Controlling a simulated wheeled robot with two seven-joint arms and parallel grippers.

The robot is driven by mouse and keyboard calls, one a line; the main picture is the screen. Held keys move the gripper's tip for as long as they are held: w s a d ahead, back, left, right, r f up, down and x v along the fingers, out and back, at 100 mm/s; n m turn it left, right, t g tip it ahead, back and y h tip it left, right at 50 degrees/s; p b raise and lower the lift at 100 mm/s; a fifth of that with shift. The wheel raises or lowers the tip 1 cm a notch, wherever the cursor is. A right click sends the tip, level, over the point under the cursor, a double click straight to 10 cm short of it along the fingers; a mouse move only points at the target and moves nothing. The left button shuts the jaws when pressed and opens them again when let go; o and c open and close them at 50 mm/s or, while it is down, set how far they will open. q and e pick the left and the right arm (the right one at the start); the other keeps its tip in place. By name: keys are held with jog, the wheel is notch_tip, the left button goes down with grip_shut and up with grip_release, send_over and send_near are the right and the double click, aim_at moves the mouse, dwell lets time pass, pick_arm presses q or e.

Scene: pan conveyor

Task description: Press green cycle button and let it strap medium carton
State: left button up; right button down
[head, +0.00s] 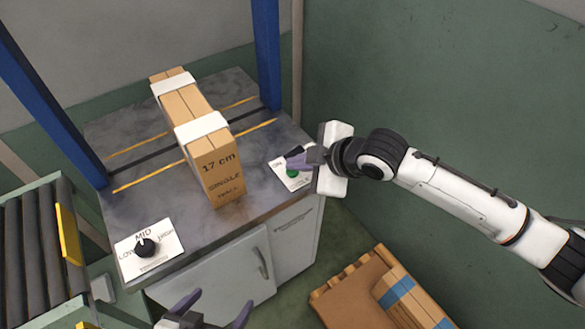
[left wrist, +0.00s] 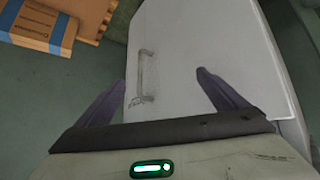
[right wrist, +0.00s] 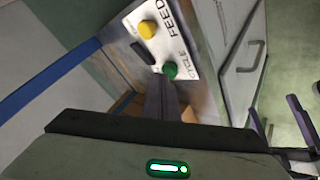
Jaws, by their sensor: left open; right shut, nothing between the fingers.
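The carton (head: 212,165), marked "17 cm SINGLE", stands on the grey strapping table (head: 258,190), across its dark slot, with two white bands over it. The green cycle button (head: 292,173) is on a white panel at the table's right side; it also shows in the right wrist view (right wrist: 170,69). My right gripper (head: 292,162) is shut and empty, its fingertips right beside the green button; I cannot tell whether they touch it. My left gripper (head: 214,308) is open and empty in front of the cabinet; it also shows in the left wrist view (left wrist: 160,85).
A yellow button (right wrist: 147,29) sits by the FEED label. A black dial (head: 145,247) points at MID. Blue posts (head: 267,55) flank the table. A roller conveyor (head: 35,240) is at left. A box with blue tape (head: 405,295) lies on a wooden pallet (head: 345,295) below.

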aim_at(297, 174)
jog(key=shift+f, duration=0.3)
jog(key=shift+r, duration=0.1)
dwell(0.3)
jog(key=shift+r+p, duration=0.85)
jog(key=shift+p, duration=0.3)
notch_tip(297, 174, up, 5)
jog(key=p, duration=0.5)
jog(key=shift+s, duration=0.15)
